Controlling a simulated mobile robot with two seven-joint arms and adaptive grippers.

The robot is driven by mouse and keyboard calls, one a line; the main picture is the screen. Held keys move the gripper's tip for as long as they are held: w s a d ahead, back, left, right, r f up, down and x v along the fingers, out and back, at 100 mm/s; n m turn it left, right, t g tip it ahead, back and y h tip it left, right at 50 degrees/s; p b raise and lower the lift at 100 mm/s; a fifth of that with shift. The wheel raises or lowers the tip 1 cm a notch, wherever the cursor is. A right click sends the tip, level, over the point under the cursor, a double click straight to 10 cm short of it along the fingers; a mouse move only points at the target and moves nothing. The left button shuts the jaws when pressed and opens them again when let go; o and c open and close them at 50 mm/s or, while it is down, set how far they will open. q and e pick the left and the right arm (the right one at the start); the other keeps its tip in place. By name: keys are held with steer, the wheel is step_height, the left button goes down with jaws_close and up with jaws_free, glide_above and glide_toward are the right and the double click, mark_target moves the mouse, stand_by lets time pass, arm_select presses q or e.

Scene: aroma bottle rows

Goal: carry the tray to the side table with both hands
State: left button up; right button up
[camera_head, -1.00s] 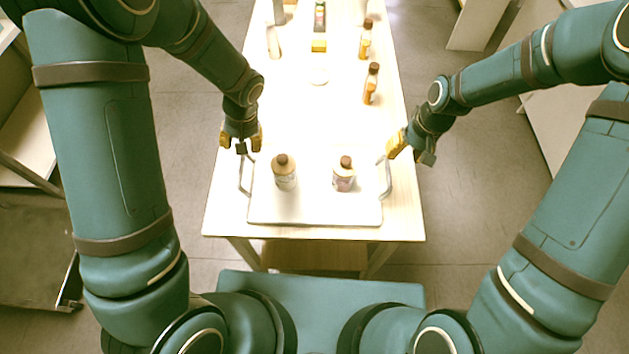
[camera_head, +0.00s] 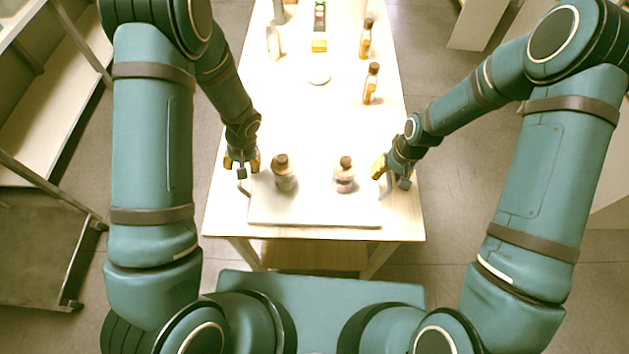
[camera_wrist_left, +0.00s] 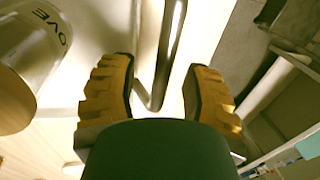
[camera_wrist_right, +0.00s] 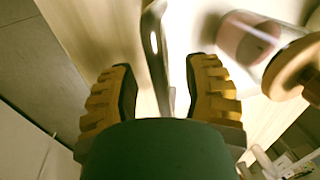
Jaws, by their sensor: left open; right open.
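The white tray (camera_head: 315,211) lies on the near end of the light wooden table. Two bottles with brown caps stand on it, a left bottle (camera_head: 285,180) and a right bottle (camera_head: 344,178). My left gripper (camera_head: 241,164) is open at the tray's left handle; in the left wrist view the metal handle (camera_wrist_left: 157,85) runs between the open fingers (camera_wrist_left: 163,95). My right gripper (camera_head: 382,170) is open at the right handle (camera_head: 387,186); in the right wrist view that handle (camera_wrist_right: 156,50) passes between the fingers (camera_wrist_right: 160,90). Neither gripper is closed on a handle.
Amber bottles (camera_head: 371,84) (camera_head: 366,40), a pale bottle (camera_head: 273,42), a white disc (camera_head: 319,76) and a small yellow box (camera_head: 319,46) stand farther back on the table (camera_head: 300,120). A shelf rack (camera_head: 50,100) stands at the left. Floor is clear beside the table.

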arm_select(q)
steer(key=shift+c, duration=0.4)
arm_select(e)
steer(key=shift+c, duration=0.4)
arm_select(q)
jaws_close()
arm_select(e)
jaws_close()
arm_select(q)
steer(key=shift+r, duration=0.2)
arm_select(e)
steer(key=shift+r, duration=0.2)
